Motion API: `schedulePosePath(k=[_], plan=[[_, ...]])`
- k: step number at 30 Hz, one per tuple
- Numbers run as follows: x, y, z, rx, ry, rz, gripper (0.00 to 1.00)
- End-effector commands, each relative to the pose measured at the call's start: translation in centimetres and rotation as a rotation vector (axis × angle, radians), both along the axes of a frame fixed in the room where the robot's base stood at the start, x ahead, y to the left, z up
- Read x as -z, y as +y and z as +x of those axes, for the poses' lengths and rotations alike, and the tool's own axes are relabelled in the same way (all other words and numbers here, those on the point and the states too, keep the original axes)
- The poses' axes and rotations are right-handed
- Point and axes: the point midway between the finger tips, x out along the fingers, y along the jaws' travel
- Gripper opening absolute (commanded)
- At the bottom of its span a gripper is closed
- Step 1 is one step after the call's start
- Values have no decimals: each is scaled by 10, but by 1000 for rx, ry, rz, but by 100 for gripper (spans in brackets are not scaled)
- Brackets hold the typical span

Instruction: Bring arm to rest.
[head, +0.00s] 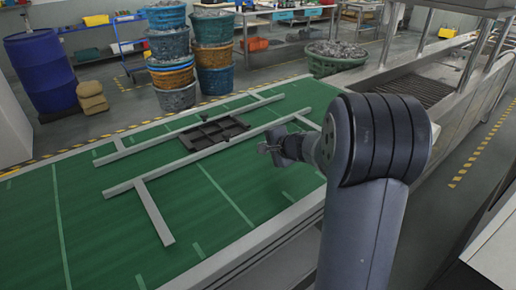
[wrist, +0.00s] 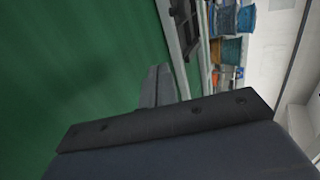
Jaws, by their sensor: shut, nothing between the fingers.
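My gripper (head: 268,150) hangs over the right part of the green conveyor surface (head: 225,190) in the head view, partly hidden by my own arm. In the wrist view its shut fingers (wrist: 157,82) point away over the green surface. Nothing shows between them. The gripper is apart from the dark divided tray (head: 214,133), which lies between the grey rails (head: 215,150) farther left. The tray also shows at the top of the wrist view (wrist: 183,22).
Stacked baskets (head: 214,58) and a blue drum (head: 42,70) stand behind the conveyor. A filled green basket (head: 337,58) stands near the metal tank (head: 425,88) at the right. The green surface at front left is mostly clear.

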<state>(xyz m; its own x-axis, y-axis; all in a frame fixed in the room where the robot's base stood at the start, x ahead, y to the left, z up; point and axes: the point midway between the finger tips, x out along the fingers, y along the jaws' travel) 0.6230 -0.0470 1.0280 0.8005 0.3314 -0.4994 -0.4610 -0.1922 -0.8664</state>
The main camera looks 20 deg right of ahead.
Motion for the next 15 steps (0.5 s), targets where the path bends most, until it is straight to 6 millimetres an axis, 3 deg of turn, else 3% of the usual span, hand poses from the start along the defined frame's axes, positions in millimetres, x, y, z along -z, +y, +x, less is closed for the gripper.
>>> schedulePosePath(k=[15], plan=[[-4, -3, -8, 1, 1, 0, 0]])
